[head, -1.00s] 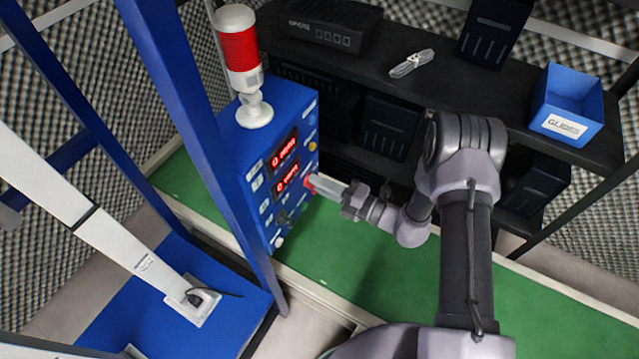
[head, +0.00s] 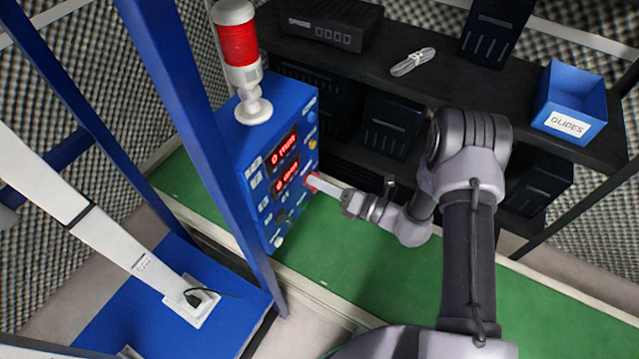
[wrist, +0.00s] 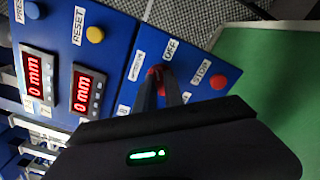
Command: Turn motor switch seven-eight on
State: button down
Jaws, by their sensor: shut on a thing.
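The blue control panel (head: 258,165) stands left of my arm, its face turned toward it. In the wrist view, a small red switch (wrist: 158,73) sits on the panel (wrist: 120,50) between an OFF label and another label too blurred to read. My gripper (wrist: 161,84) has its two fingers shut on this red switch. The fingers hide part of the switch, so its exact position is hard to tell. In the head view, my gripper (head: 314,182) reaches the panel's lower right part, and the switch itself is mostly covered.
A red STOP button (wrist: 218,82) lies close beside the fingers. A yellow RESET button (wrist: 95,34) and two red displays reading 0 mm are further left. A red signal lamp (head: 239,46) stands on the panel. A dark shelf (head: 400,75) with a blue bin (head: 570,100) is behind my arm.

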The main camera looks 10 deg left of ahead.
jog(key=n+b, duration=0.3)
jog(key=n, duration=0.7)
jog(key=shift+b, duration=0.4)
jog(key=shift+n, duration=0.5)
jog(key=c, duration=1.4)
grip_release()
jog(key=shift+c, duration=0.2)
jog(key=shift+d, duration=0.15)
jog(key=p+v, duration=0.3)
jog(key=v, duration=1.4)
jog(key=shift+s+p, duration=0.15)
jog(key=shift+p, duration=0.25)
